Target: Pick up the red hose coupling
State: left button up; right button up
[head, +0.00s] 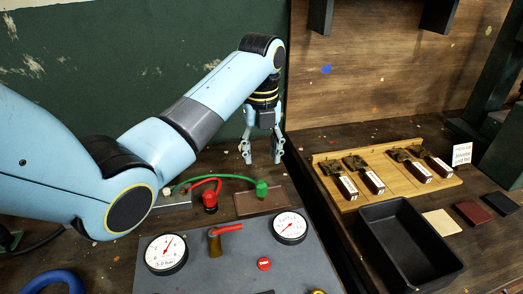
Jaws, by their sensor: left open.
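The red hose coupling (209,200) stands upright on the bench behind the grey gauge panel, with a red hose curving up from it to the left. A green coupling (262,188) with a green hose stands to its right on a brown plate (272,203). My left gripper (261,156) points down above and behind the green coupling, to the right of the red one. Its two fingers are spread and nothing is between them. My right gripper is not in the picture.
The grey panel (240,262) carries two round gauges and a red-handled valve (226,229). A black tray (405,240) and a wooden board (400,160) with several small items lie at right. A blue ring (52,281) lies at lower left.

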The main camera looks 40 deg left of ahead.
aim_at(209, 197)
jog(key=k+l, duration=1.2)
jog(key=k, duration=0.05)
